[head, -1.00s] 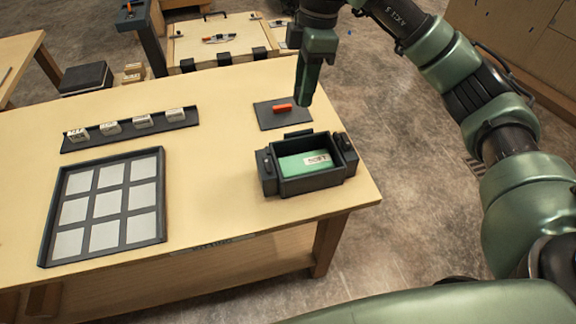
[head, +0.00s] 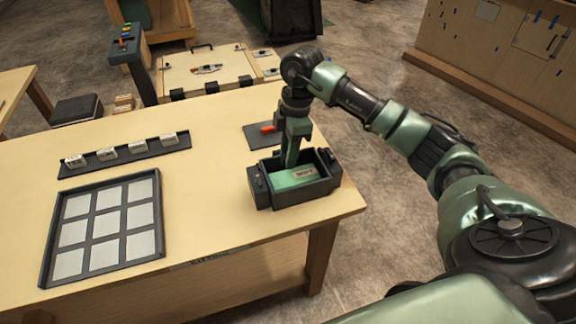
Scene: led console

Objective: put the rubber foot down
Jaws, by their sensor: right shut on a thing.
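My right gripper (head: 290,162) points down at the far side of the dark box with a green inside (head: 322,187), near the right end of the table. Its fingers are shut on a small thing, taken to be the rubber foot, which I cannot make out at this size. The fingertips overlap the box's far rim in the picture; I cannot tell whether they are inside it or behind it. A white label (head: 304,173) lies in the box. My left gripper is not in view.
Behind the gripper, a dark mat (head: 252,139) holds an orange piece (head: 267,128). A dark rack (head: 125,154) with several white blocks and a framed grid panel (head: 104,228) lie at left. The table (head: 205,195) is clear between panel and box.

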